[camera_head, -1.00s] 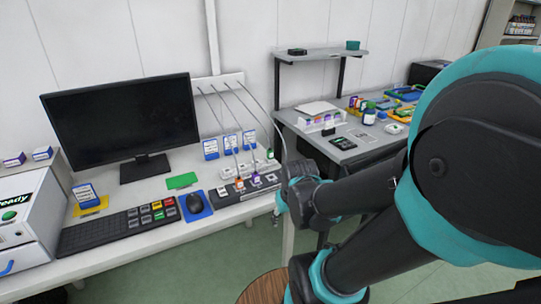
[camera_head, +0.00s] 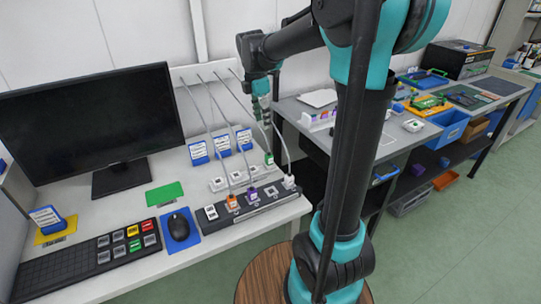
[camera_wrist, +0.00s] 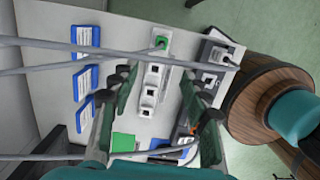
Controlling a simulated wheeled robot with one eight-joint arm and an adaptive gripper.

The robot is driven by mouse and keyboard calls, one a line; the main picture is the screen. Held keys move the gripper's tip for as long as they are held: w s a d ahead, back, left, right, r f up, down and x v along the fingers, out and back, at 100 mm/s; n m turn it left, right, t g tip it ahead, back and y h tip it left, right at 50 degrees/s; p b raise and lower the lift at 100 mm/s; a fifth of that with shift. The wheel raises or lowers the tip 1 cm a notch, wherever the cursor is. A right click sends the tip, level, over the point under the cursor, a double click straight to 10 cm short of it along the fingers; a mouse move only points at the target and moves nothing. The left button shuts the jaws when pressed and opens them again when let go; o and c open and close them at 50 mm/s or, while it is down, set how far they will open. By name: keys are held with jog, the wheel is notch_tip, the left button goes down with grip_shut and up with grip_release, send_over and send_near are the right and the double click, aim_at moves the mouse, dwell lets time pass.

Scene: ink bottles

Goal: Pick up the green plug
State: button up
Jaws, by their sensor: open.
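The green plug (camera_head: 269,159) sits at the right end of the white power strip (camera_head: 229,180), with a grey cable rising from it. In the wrist view the green plug (camera_wrist: 161,42) is at the top end of the white strip (camera_wrist: 150,93), beyond my fingertips. My gripper (camera_head: 264,112) hangs above and behind that end of the strip, fingers downward, apart from the plug. In the wrist view my gripper (camera_wrist: 165,90) is open and empty, its fingers on either side of the strip.
A black power strip (camera_head: 211,227) with an orange plug (camera_head: 232,203), a purple plug (camera_head: 252,193) and a white plug (camera_head: 289,182) lies in front. Grey cables (camera_head: 208,125) run down from the wall close to my gripper. Blue-and-white boxes (camera_head: 222,146) stand behind the white strip.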

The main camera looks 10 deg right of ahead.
send_over(269, 155)
jog(key=a, duration=0.1)
notch_tip(269, 155, down, 11)
jog(key=shift+f, duration=0.1)
jog(key=shift+d+f, duration=0.15)
jog(key=shift+f, duration=0.8)
jog(key=shift+d+f, duration=0.2)
jog(key=shift+f, duration=0.75)
jog(key=shift+d+f, duration=0.15)
jog(key=shift+f, duration=0.8)
grip_shut()
jog(key=shift+r, duration=0.1)
notch_tip(269, 155, up, 20)
